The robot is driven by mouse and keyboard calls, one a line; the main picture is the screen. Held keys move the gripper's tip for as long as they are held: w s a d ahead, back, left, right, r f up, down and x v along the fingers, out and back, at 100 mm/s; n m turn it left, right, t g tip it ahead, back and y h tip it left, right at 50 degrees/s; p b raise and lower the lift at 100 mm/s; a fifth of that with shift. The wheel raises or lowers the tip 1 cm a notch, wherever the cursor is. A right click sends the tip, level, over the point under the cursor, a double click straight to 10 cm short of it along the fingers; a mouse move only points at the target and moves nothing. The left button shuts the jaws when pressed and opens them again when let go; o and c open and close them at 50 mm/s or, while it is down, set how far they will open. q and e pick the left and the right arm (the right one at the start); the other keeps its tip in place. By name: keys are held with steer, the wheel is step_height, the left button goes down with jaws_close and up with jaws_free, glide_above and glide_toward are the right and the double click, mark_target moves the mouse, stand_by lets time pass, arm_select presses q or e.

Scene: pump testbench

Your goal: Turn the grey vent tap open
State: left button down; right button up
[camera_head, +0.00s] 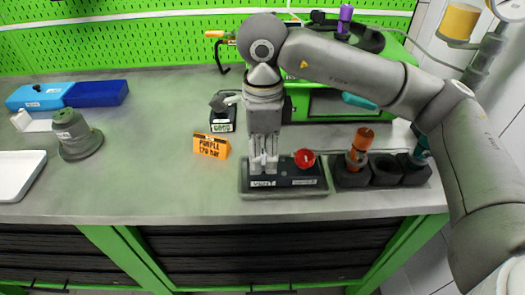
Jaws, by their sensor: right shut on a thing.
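A dark base plate (315,182) with a light grey rim lies near the front edge of the bench. It has a white label at its left end and a red round knob (305,158) on its right part. My right gripper (263,165) points straight down over the left part of this plate. Its fingers are shut on the grey vent tap, just behind the white label. The fingers hide nearly all of the tap, so I cannot tell which way its handle points. My left gripper is not in view.
An orange sign (210,146) and a small dark block with a grey lever (222,118) stand left of the plate. A dark holder (385,172) with orange and teal handled pieces stands right. A grey-green cup-like part (76,135) and blue boxes (40,97) are far left.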

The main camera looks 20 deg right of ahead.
mark_target(263, 156)
steer(key=o, duration=1)
steer(key=shift+r, duration=0.2)
step_height(263, 156, up, 12)
steer(key=shift+f, duration=0.15)
